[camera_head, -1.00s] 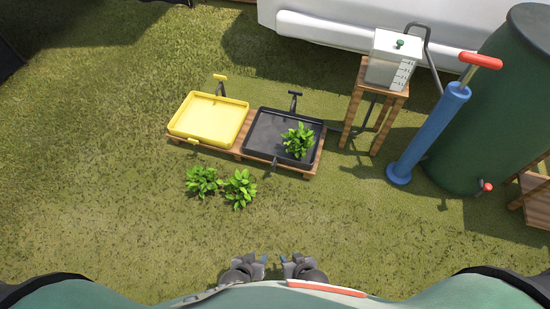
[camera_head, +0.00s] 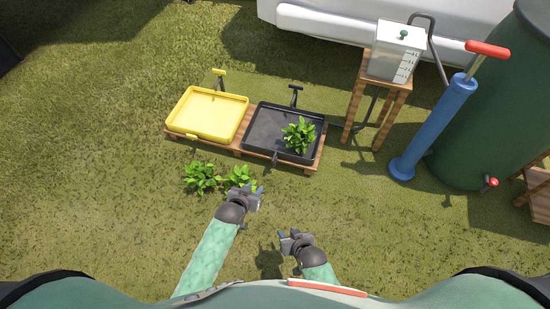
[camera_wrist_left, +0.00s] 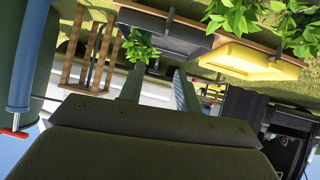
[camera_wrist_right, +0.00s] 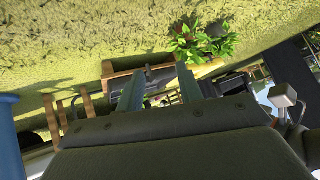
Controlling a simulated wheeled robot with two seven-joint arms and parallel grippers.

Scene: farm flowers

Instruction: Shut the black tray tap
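The black tray (camera_head: 262,130) stands on a wooden pallet, holding a green leafy plant (camera_head: 299,135). A dark tap with a crossbar handle (camera_head: 296,90) rises behind its far edge. A short dark fitting (camera_head: 275,158) sticks out of its near edge; it also shows in the left wrist view (camera_wrist_left: 171,17). I cannot tell whether the tap is open or shut. My left gripper (camera_head: 257,190) is open and empty, short of the tray's near side, beside a loose plant. My right gripper (camera_head: 283,236) is open and empty, lower and to the right, over grass.
A yellow tray (camera_head: 208,115) with its own yellow-handled tap (camera_head: 219,73) stands left of the black one. Two leafy plants (camera_head: 202,177) sit on the grass in front. A clear tank on a wooden stand (camera_head: 375,85), a blue pump (camera_head: 430,130) and a green barrel (camera_head: 490,120) stand right.

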